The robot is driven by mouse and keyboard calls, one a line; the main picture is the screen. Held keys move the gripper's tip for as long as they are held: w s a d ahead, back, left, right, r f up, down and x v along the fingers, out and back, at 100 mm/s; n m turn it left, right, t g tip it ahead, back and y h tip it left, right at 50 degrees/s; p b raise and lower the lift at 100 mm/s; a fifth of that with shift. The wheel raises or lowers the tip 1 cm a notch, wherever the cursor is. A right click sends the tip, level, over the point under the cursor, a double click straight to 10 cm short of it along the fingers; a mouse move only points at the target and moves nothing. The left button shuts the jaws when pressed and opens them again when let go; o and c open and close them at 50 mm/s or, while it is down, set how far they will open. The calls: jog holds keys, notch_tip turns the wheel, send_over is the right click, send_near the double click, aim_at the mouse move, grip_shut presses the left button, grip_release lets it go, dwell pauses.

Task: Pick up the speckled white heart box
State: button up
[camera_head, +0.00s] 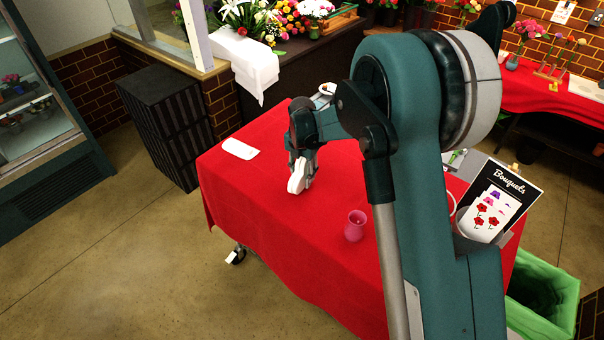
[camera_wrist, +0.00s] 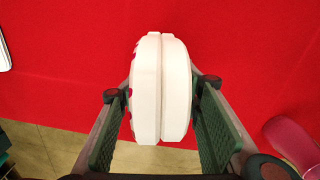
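The white heart box (camera_wrist: 161,90) stands on edge between the two fingers of my gripper (camera_wrist: 162,88) in the wrist view. A seam runs down its middle and reddish specks show along its left face. Both fingertips appear to touch its sides, so my gripper looks shut on it. In the head view the white box (camera_head: 297,178) shows below my gripper (camera_head: 301,158), over the red table. I cannot tell whether its lower edge touches the cloth. Its broad faces are mostly hidden.
The red-clothed table (camera_head: 255,195) has a flat white item (camera_head: 240,148) at its far left and a pink cup (camera_head: 355,225) nearer, right of the box. A "Bouquets" sign (camera_head: 497,203) stands at the right end, above a green-lined bin (camera_head: 545,290). The cloth around the box is clear.

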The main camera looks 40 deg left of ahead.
aim_at(302, 159)
jog(key=c, duration=0.8)
jog(key=shift+r, duration=0.2)
jog(key=shift+r+b, duration=0.5)
jog(key=shift+r, duration=4.35)
